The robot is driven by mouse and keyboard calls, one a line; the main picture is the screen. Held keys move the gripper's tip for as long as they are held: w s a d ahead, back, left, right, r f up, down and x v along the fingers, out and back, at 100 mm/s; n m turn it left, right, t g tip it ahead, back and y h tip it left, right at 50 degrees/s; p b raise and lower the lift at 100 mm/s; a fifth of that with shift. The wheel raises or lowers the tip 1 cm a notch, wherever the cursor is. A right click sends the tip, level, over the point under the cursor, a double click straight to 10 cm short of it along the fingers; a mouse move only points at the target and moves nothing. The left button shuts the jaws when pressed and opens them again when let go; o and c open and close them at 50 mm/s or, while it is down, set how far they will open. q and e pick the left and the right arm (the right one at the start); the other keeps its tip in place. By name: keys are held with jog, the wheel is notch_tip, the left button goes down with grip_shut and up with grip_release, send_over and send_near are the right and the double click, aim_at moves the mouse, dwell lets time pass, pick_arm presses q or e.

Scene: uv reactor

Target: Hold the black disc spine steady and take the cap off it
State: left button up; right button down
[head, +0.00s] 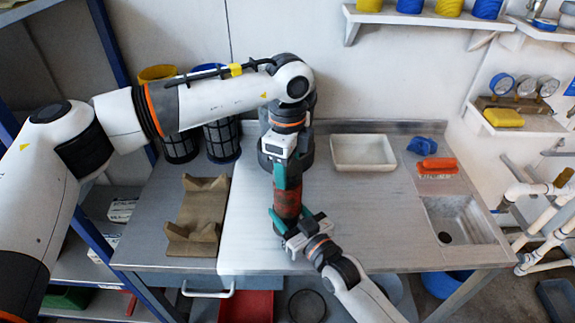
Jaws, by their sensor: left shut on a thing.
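The disc spine (288,202) shows as a short cylinder with a reddish-brown body, dark toward its upper end, over the middle of the bench. My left gripper (287,172) reaches in from above with teal fingers and is shut on its upper part. My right gripper (297,219) comes from the lower right, with its teal fingers on either side of the lower end. I cannot tell whether they touch it. The cap cannot be told apart from the body, as the grippers cover both ends.
A wooden cradle (195,216) stands left on the bench (350,215). A white tray (363,153) sits behind; a blue item (426,145), an orange brush (437,166) and a sink (459,222) lie right. Two dark mesh cylinders (221,141) stand back left. The bench right of the grippers is clear.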

pick_arm(q)
jog(key=shift+r, duration=0.15)
pick_arm(e)
jog(key=shift+f, duration=0.1)
dwell(0.3)
pick_arm(q)
jog(key=shift+r, duration=0.95)
jog(key=shift+r, duration=2)
pick_arm(e)
jog(key=c, duration=0.5)
grip_release()
jog(key=shift+s, duration=0.1)
